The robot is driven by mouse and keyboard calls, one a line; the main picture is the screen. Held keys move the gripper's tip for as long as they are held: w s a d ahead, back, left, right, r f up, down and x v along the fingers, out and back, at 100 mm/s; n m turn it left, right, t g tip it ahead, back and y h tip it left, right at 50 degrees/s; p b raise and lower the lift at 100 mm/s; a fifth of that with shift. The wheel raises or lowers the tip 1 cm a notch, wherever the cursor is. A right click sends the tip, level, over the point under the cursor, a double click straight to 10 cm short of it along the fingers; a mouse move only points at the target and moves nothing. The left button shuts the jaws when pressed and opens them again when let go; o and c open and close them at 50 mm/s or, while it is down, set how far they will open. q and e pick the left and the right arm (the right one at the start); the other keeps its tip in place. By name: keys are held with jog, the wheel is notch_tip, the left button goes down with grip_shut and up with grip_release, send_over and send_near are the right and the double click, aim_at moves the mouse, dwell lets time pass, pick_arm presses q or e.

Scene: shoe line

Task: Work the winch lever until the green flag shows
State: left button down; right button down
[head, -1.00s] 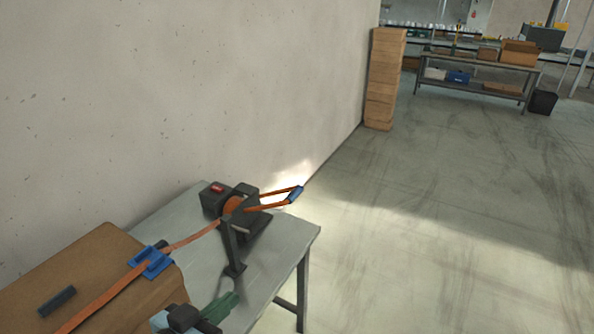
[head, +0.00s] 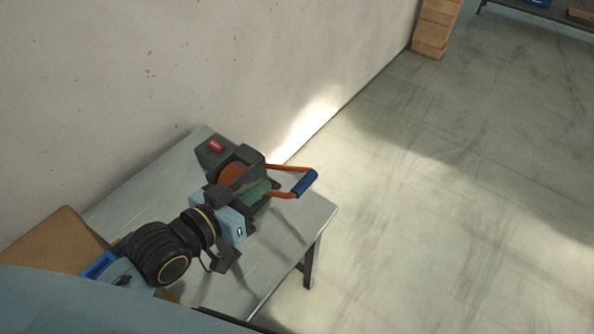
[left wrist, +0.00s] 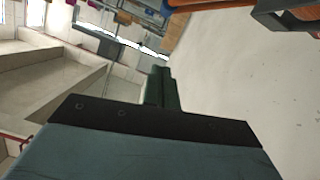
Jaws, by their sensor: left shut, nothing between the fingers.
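The winch (head: 232,158) stands on a grey metal table (head: 295,225). Its dark box shows a red indicator (head: 216,146); I see no green flag. The orange lever (head: 285,167) sticks out to the right and ends in a blue grip (head: 305,183). My left gripper (head: 262,188), with green fingers, is shut and empty. In the head view its tips overlap the winch between the drum and the lever's near side; contact cannot be told. Its fingers also show in the left wrist view (left wrist: 162,88), with orange and dark parts at the top right. My right gripper is out of view.
A brown box (head: 52,238) sits at the left, with a blue piece (head: 98,266) partly behind my arm. A wall (head: 200,60) runs behind the table. A stack of brown boxes (head: 436,28) stands far back. The floor right of the table is clear.

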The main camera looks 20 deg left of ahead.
pick_arm(q)
jog(key=x, duration=0.3)
jog(key=f+x, duration=0.1)
jog(key=x, duration=0.3)
jog(key=f+x, duration=0.1)
jog(key=x, duration=0.2)
jog(key=shift+d+f, duration=0.2)
jog(key=shift+f, duration=0.1)
jog(key=shift+d+f, duration=0.15)
jog(key=shift+f, duration=0.55)
